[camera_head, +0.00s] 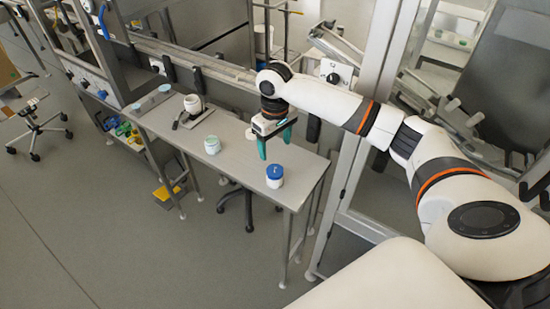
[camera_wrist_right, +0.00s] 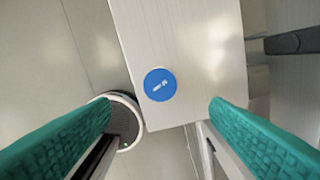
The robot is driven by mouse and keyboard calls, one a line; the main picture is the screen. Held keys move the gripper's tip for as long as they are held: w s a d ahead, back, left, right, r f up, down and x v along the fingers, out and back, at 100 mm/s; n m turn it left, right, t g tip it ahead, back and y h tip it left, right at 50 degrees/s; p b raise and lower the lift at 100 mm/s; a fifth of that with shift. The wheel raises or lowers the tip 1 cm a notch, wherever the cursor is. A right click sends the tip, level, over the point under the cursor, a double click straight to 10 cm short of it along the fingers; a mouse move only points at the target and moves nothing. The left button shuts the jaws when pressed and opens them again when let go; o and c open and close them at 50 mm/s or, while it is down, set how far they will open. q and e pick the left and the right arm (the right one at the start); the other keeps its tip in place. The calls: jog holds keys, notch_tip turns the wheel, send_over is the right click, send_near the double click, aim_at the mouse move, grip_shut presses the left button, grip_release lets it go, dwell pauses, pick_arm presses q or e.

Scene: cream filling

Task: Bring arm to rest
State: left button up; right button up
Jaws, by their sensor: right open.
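My right arm reaches in from the right in the head view. Its gripper (camera_head: 276,140) has green fingers and hangs above the grey table (camera_head: 240,150). In the right wrist view the two green fingers of the right gripper (camera_wrist_right: 160,120) stand wide apart with nothing between them. Below them a blue-lidded jar (camera_wrist_right: 160,84) stands near the table's end. The same white jar with its blue lid (camera_head: 275,177) shows in the head view, apart from the gripper. My left gripper is not in view.
A pale green-lidded jar (camera_head: 212,145) stands mid-table. A white container (camera_head: 194,104) sits on a dark stand further left. A small white disc (camera_head: 251,133) lies near the gripper. A glazed metal frame stands behind and right of the table. Open floor lies in front.

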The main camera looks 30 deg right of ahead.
jog(key=s+a+f+n+t+y, duration=0.1)
jog(key=s+a+f+n, duration=0.1)
jog(key=s+a+f, duration=0.5)
jog(key=s+a+f+n+t+y, duration=0.1)
jog(key=s+a+f+n, duration=0.2)
jog(key=a, duration=0.6)
jog(key=s+d+m+t+h, duration=0.1)
jog(key=s+d+m, duration=0.1)
jog(key=s, duration=0.6)
jog(key=s+d+m+t+h, duration=0.1)
jog(key=s+d+m, duration=0.15)
jog(key=s, duration=0.65)
notch_tip(320, 180, down, 30)
jog(key=s+r+g+b, duration=0.1)
jog(key=s+g, duration=0.1)
jog(key=s+d+f+g, duration=0.1)
jog(key=s+d+f, duration=0.1)
jog(key=s+f, duration=1.3)
jog(key=shift+s+d+b, duration=0.25)
jog(key=shift+b, duration=0.15)
